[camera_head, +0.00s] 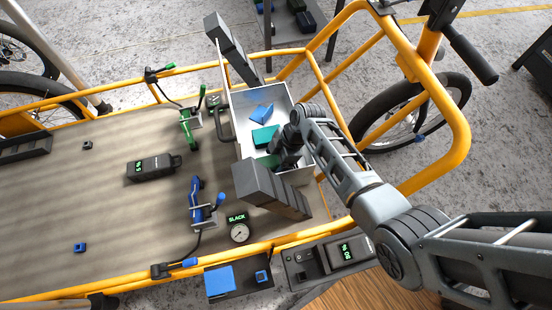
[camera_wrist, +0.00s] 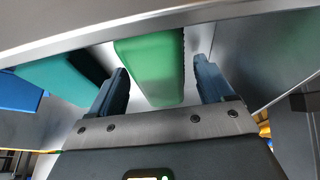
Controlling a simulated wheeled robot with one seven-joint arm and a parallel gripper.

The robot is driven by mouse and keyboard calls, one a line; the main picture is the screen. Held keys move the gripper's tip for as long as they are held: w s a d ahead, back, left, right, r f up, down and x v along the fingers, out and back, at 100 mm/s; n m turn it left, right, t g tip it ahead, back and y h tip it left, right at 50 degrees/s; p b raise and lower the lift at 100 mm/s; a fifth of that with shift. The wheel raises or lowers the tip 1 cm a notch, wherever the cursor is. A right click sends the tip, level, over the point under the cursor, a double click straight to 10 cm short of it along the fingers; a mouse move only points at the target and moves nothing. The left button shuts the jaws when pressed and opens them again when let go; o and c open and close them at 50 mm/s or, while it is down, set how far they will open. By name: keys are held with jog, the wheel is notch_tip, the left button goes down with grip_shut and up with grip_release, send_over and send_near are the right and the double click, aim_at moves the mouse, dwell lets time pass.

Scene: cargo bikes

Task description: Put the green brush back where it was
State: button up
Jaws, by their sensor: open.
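The green brush (camera_wrist: 150,65) lies in a white, open-topped box (camera_head: 243,151) on the cargo bike. In the wrist view it is between the two fingers of my gripper (camera_wrist: 160,88), with dark bristle-like teeth along its right edge. The fingers are apart, with a visible gap on both sides of the brush. My gripper (camera_head: 280,148) reaches down into the box in the head view and hides part of its contents, so I cannot tell the brush apart there.
A teal block (camera_wrist: 66,76) and a blue item (camera_wrist: 16,92) lie left of the brush; the blue item (camera_head: 262,113) is at the box's far end. Grey blocks (camera_head: 268,190) stand at the box's near end. A blue clamp (camera_head: 200,206) and a gauge (camera_head: 239,234) are nearby.

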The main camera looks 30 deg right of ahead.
jog(key=p+v, duration=0.3)
jog(key=v, duration=0.9)
jog(key=shift+a, duration=0.1)
jog(key=s+a+m+t+h, duration=0.2)
jog(key=s+m+t+h, duration=0.35)
jog(key=s, duration=1.25)
jog(key=s+a+r+m+t, duration=0.1)
jog(key=s+r+m+t, duration=0.3)
jog(key=r, duration=1)
jog(key=s+a+r+m+t+y, duration=0.1)
jog(key=s+r+m+t, duration=0.3)
jog(key=s+r, duration=0.6)
notch_tip(320, 180, up, 5)
jog(key=shift+a+f+m, duration=0.1)
jog(key=shift+a+m, duration=0.1)
jog(key=shift+m, duration=0.25)
jog(key=shift+w+a, duration=0.1)
